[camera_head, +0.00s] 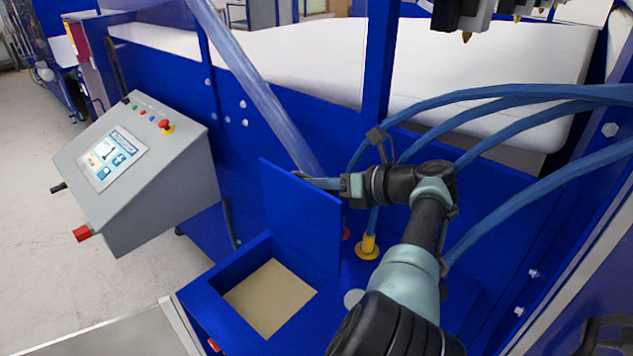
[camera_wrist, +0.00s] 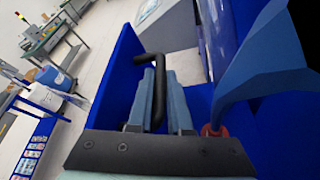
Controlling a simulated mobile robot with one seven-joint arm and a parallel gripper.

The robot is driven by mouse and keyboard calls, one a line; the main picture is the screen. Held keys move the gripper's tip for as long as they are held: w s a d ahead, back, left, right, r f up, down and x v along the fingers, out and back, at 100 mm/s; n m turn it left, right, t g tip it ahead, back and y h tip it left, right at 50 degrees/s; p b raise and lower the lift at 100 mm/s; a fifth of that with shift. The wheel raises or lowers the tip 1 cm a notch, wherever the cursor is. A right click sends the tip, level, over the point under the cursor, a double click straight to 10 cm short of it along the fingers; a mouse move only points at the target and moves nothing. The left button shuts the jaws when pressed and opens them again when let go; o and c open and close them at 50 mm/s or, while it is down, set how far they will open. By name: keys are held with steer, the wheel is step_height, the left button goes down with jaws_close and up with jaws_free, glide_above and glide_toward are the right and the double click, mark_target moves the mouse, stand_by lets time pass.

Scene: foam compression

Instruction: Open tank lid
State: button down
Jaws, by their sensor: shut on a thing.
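The blue tank lid (camera_head: 300,215) stands raised, close to upright, at the back edge of the blue tank (camera_head: 215,305). The tank opening shows a beige surface (camera_head: 270,298) inside. My gripper (camera_head: 300,175) is at the upper part of the lid, reaching from the right. In the wrist view the lid (camera_wrist: 118,85) carries a black bar handle (camera_wrist: 150,57). My gripper fingers (camera_wrist: 160,98) are closed around the lower part of this handle. In the head view the handle is mostly hidden behind the lid and fingers.
A grey control panel (camera_head: 140,170) with a screen and buttons stands left of the tank. Blue hoses (camera_head: 500,100) run behind and over my arm. A yellow fitting (camera_head: 368,247) sits right of the lid. A clear tube (camera_head: 262,95) slants down behind the lid.

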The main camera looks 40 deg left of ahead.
steer(key=shift+f, duration=0.15)
steer(key=c, duration=0.8)
jaws_free()
steer(key=shift+c, duration=0.2)
steer(key=shift+d+r, duration=0.25)
steer(key=v, duration=1.2)
steer(key=shift+d, duration=0.2)
